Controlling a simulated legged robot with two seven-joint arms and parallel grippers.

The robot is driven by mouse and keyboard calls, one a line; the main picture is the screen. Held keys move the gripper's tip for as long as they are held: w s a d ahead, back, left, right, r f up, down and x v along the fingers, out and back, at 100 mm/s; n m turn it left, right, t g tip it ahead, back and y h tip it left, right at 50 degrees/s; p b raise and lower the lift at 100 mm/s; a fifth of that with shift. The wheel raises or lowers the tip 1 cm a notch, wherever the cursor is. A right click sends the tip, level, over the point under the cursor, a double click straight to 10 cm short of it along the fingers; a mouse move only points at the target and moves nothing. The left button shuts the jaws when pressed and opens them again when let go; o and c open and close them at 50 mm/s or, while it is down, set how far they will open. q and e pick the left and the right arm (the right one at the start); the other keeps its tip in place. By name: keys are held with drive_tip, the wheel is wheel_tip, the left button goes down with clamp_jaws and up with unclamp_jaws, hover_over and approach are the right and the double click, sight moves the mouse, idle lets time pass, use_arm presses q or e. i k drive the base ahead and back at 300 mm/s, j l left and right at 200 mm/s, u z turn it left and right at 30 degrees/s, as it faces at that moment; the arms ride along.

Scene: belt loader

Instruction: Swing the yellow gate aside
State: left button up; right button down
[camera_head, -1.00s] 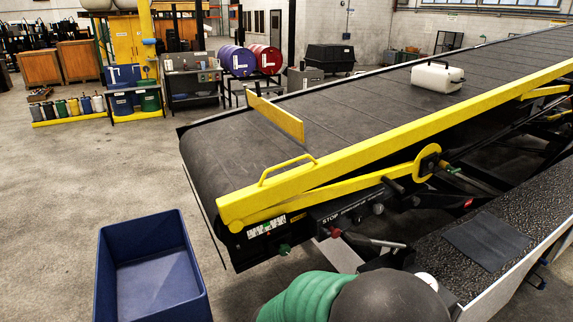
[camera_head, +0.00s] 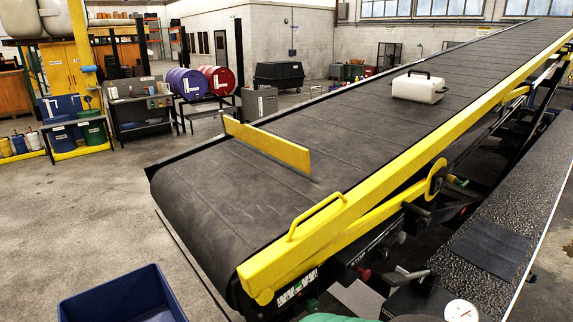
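The yellow gate (camera_head: 267,144) is a flat upright bar standing across part of the belt (camera_head: 230,195) near its lower end. Its left end is at the belt's far edge and its right end is out over the middle of the belt. A white case with a dark handle (camera_head: 418,87) sits farther up the belt, beyond the gate. Neither of my grippers is in view.
A yellow side rail with a raised handle (camera_head: 317,214) runs along the belt's near side. A blue bin (camera_head: 122,297) stands on the floor at the lower left.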

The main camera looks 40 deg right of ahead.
sight(297, 156)
drive_tip(key=i+j+z, duration=0.15)
drive_tip(key=i+j, duration=0.15)
drive_tip(key=i, duration=0.2)
drive_tip(key=i+j+z, duration=0.15)
drive_tip(key=i+j, duration=0.2)
drive_tip(key=i, duration=0.1)
